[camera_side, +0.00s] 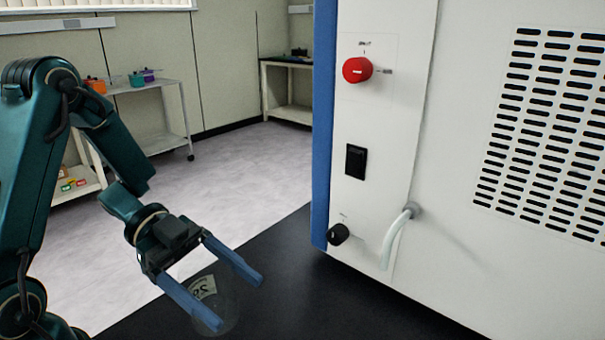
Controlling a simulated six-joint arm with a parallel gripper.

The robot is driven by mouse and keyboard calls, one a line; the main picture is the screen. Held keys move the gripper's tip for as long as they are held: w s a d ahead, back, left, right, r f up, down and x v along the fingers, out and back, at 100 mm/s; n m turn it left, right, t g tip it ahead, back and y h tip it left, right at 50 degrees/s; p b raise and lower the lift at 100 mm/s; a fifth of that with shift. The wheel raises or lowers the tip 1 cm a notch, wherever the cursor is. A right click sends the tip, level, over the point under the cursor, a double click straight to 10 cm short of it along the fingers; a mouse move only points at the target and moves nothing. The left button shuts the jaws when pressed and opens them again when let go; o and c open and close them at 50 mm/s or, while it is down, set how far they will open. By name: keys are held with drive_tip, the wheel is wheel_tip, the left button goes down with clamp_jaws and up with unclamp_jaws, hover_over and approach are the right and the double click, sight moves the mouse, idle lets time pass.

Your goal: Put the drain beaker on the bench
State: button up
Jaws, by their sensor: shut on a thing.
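My gripper (240,302) is at the lower middle of the side view, its two blue fingers on either side of a clear glass beaker. The drain beaker (228,308) is transparent and carries a pale label with dark digits. Its lower part is hard to make out against the black bench (330,300), so I cannot tell whether it touches the bench top. The fingers are shut on the beaker near its upper part.
The white freeze dryer (450,230) with a blue edge stands on the bench to the right. Bare bench lies between beaker and machine.

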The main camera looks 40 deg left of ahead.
sight(199, 255)
drive_tip(key=a+r, duration=0.5)
drive_tip(key=r, duration=0.1)
drive_tip(key=shift+w+a+r, duration=0.1)
drive_tip(key=shift+w+a, duration=0.1)
drive_tip(key=shift+a, duration=0.2)
drive_tip(key=w+d+r+n+t+y, duration=0.3)
drive_tip(key=w+d+n+t, duration=0.1)
drive_tip(key=w+n+t, duration=0.15)
drive_tip(key=shift+m+h, duration=0.3)
drive_tip(key=shift+m, duration=0.05)
drive_tip(key=w+d+f, duration=0.3)
drive_tip(key=d+f, duration=0.1)
drive_tip(key=d, duration=0.1)
drive_tip(key=w+d+f, duration=0.3)
drive_tip(key=d+f, duration=0.2)
drive_tip(key=d, duration=0.1)
drive_tip(key=w+d+f, duration=0.4)
drive_tip(key=d, duration=0.2)
drive_tip(key=shift+f, duration=0.3)
drive_tip(key=shift+w+d+r+m+g+h, duration=0.65)
drive_tip(key=shift+r+m+g+h, duration=0.45)
drive_tip(key=shift+r+m+g, duration=1.65)
drive_tip(key=shift+n, duration=0.35)
drive_tip(key=shift+s+f, duration=0.15)
drive_tip(key=shift+f, duration=3.4)
